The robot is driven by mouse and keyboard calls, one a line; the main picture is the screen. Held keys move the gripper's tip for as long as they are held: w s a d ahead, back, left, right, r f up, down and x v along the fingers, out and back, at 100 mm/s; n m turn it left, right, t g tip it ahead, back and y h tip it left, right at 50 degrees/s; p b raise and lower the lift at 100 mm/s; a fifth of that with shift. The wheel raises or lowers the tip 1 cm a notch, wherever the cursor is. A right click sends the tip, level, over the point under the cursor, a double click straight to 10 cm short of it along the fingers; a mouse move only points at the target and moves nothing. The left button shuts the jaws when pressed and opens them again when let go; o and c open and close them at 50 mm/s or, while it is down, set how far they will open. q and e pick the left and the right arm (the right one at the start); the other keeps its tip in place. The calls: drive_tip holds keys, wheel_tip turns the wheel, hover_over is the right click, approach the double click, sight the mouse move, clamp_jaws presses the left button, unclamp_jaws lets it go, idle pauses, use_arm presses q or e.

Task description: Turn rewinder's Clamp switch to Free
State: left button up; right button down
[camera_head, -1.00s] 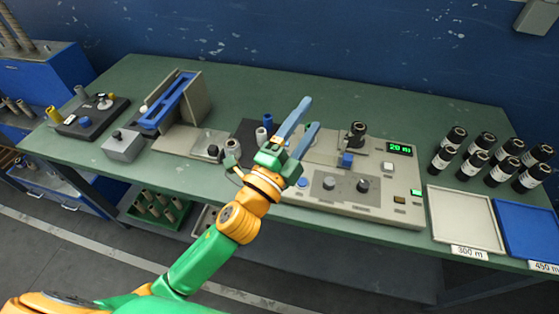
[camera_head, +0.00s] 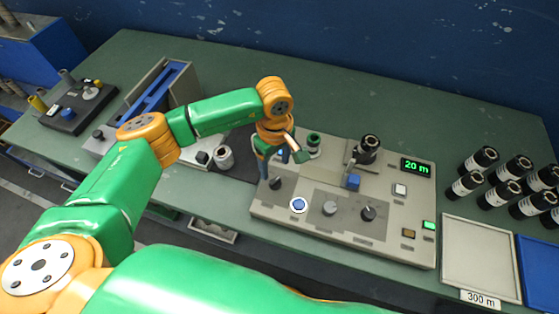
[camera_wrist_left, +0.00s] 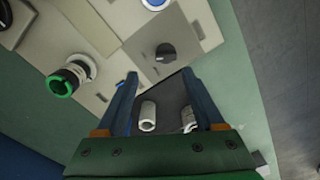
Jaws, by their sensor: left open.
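The rewinder (camera_head: 395,245) is a beige panel machine with a green "20 m" display. A black rotary switch (camera_head: 277,183) sits at its left front corner; it also shows in the left wrist view (camera_wrist_left: 165,52), on a grey plate. Its label cannot be read, so I cannot tell whether it is the Clamp switch. A grey knob (camera_head: 330,208) and a black knob (camera_head: 368,213) stand farther right. My left gripper (camera_head: 264,174) points down beside the left switch, partly hidden by its wrist. In the left wrist view its open fingers (camera_wrist_left: 160,74) are empty, with the switch just beyond their tips.
A blue button (camera_head: 298,205) lies right of the left switch. A green-topped post (camera_head: 314,142) and a black roll holder (camera_head: 367,148) rise behind. Several black rolls (camera_head: 480,160) and a grey tray (camera_head: 480,260) stand at the right.

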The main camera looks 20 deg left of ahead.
sight(275, 181)
use_arm(q)
drive_tip(key=s+f, duration=0.2)
drive_tip(key=f, duration=0.1)
drive_tip(key=shift+s+f+p, duration=0.1)
drive_tip(key=shift+f+p, duration=0.2)
drive_tip(key=shift+p, duration=0.05)
drive_tip(key=shift+f, duration=0.35)
drive_tip(key=shift+w+f, duration=0.2)
drive_tip(key=shift+w, duration=0.35)
drive_tip(key=shift+s+d+r, duration=0.1)
drive_tip(key=shift+s, duration=0.05)
clamp_jaws()
use_arm(e)
drive_tip(key=shift+s+r, duration=0.65)
drive_tip(key=shift+s, duration=0.1)
